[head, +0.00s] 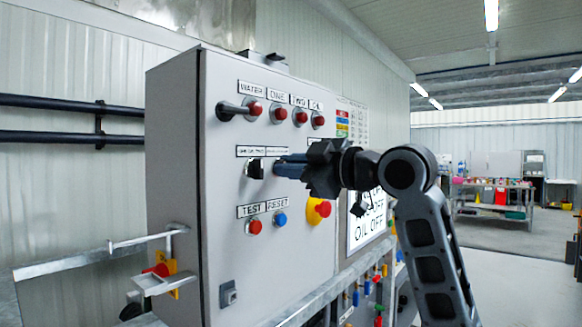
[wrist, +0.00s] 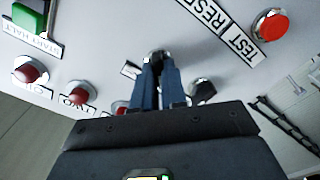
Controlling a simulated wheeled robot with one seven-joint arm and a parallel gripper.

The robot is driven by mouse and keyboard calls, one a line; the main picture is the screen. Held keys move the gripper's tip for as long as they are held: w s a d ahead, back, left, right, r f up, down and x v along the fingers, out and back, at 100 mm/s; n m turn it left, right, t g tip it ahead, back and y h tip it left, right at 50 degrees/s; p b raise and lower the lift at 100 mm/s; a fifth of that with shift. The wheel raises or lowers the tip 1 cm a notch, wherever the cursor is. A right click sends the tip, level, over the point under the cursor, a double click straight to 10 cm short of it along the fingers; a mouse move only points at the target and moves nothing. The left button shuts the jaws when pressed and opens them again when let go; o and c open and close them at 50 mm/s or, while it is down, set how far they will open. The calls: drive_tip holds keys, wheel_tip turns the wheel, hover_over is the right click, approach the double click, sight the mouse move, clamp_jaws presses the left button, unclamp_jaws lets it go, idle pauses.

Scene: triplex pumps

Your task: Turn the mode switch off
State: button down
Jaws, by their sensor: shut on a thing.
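In the wrist view the fingers (wrist: 158,70) are closed together on the dark, chrome-ringed switch knob (wrist: 155,56), which is mostly hidden. I cannot read its label or tell its setting.
Below are a red TEST button (head: 255,227), a blue RESET button (head: 281,219) and a red-yellow emergency stop (head: 319,210). A rail (head: 325,290) runs in front at the lower right.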

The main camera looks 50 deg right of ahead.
drive_tip(key=shift+d+r+m+p, duration=0.1)
drive_tip(key=shift+m+p, duration=1.3)
drive_tip(key=shift+m, duration=0.8)
drive_tip(key=shift+d+m+p, duration=0.1)
drive_tip(key=shift+m+p, duration=1.3)
drive_tip(key=shift+m, duration=0.8)
drive_tip(key=c, duration=1.2)
unclamp_jaws()
drive_tip(key=shift+s, duration=0.1)
drive_tip(key=s+b, duration=0.1)
drive_tip(key=s, duration=0.6)
drive_tip(key=shift+s+d+b, duration=0.1)
drive_tip(key=shift+s+b, duration=0.2)
drive_tip(key=shift+b, duration=0.1)
